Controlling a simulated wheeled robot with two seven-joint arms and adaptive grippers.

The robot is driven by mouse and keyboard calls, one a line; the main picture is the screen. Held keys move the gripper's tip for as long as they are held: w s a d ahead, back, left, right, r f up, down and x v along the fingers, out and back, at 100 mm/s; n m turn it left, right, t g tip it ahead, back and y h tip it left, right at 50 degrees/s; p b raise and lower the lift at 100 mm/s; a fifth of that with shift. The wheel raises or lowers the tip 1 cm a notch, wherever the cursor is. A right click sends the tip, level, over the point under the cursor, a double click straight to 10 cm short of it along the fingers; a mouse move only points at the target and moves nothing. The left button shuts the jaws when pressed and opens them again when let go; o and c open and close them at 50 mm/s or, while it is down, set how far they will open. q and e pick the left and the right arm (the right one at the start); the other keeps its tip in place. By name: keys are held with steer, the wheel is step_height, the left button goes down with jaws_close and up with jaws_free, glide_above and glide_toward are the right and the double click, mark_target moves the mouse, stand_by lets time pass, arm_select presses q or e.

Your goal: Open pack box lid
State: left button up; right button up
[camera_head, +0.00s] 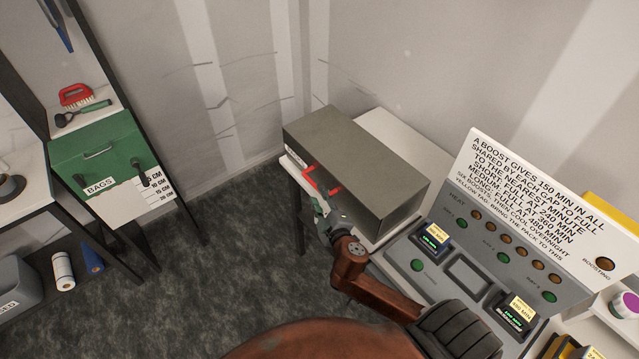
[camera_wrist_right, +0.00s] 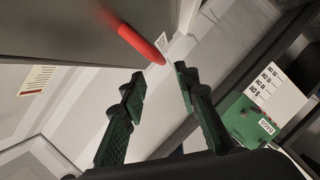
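The pack box (camera_head: 370,155) is a long grey-brown box on a white-topped table against the wall. Its lid looks shut, with the top lying flat. A red handle (camera_head: 335,190) is on its front face, and it shows as a red bar in the right wrist view (camera_wrist_right: 140,44). My right gripper (camera_head: 322,205) is at the handle's front. In the wrist view its two green fingers (camera_wrist_right: 160,82) are apart with nothing between them, and the red bar lies just beyond the tips. Contact cannot be told. My left gripper is not in view.
A grey control panel (camera_head: 465,270) with buttons, displays and a white sign (camera_head: 545,195) stands right of the box. A green bags box (camera_head: 100,150) sits on a shelf at the left. The carpet (camera_head: 210,260) between them is clear.

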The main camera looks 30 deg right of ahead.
mark_target(316, 189)
steer(key=x, duration=0.7)
steer(key=shift+w+d+f, duration=0.25)
steer(key=shift+d+f, duration=0.05)
steer(key=shift+f, duration=0.05)
jaws_close()
stand_by(0.4)
